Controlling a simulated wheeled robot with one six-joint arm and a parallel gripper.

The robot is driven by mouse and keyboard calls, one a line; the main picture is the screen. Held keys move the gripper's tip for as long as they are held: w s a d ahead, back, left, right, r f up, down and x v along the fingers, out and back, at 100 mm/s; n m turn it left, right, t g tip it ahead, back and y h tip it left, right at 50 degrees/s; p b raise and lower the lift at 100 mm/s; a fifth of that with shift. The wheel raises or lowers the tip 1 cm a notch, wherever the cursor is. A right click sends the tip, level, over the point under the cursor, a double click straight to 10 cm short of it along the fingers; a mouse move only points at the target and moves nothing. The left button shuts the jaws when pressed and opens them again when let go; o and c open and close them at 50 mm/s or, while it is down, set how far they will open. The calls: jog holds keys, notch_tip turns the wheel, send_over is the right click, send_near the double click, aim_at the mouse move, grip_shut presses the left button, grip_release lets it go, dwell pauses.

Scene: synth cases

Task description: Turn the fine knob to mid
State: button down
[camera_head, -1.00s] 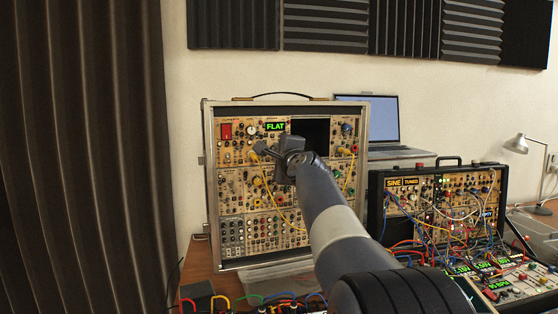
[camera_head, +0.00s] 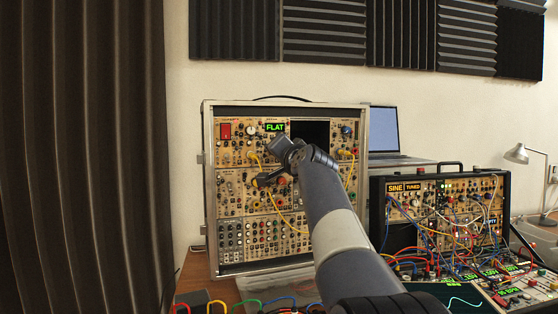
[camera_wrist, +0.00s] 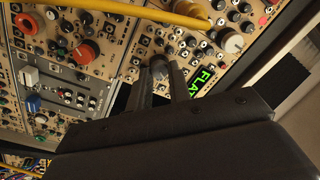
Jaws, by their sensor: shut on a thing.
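The tall modular synth case (camera_head: 207,190) stands upright on the desk, its panel facing me. A green display reading FLAT (camera_head: 274,127) is lit near its top; it also shows in the wrist view (camera_wrist: 203,81). My gripper (camera_head: 258,182) is at the panel, below that display. In the wrist view my gripper (camera_wrist: 160,76) has its two dark fingers closed on a small grey knob (camera_wrist: 158,67). The fingers hide much of this knob. Its label and pointer mark are not readable, so I cannot read its setting. In the head view the knob is hidden.
A yellow cable (camera_wrist: 160,12) crosses the panel close to my fingers. A large pale knob (camera_wrist: 230,41) and a red-orange knob (camera_wrist: 86,52) sit nearby. A second patched case (camera_head: 377,215) and a laptop (camera_head: 384,130) stand at the right.

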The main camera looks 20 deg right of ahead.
jog(key=n+b, duration=0.2)
jog(key=n, duration=0.4)
jog(key=shift+f, duration=0.1)
jog(key=shift+n, duration=0.3)
dwell(0.3)
jog(key=c, duration=1.3)
grip_release()
jog(key=s+b, duration=0.2)
jog(key=s, duration=0.8)
jog(key=shift+s+a, duration=0.2)
jog(key=shift+s, duration=0.2)
jog(key=shift+f, duration=0.1)
jog(key=w+p, duration=0.2)
jog(key=w, duration=0.8)
jog(key=shift+w+d+r, duration=0.15)
jog(key=shift+w+r, duration=0.05)
jog(key=shift+w, duration=0.2)
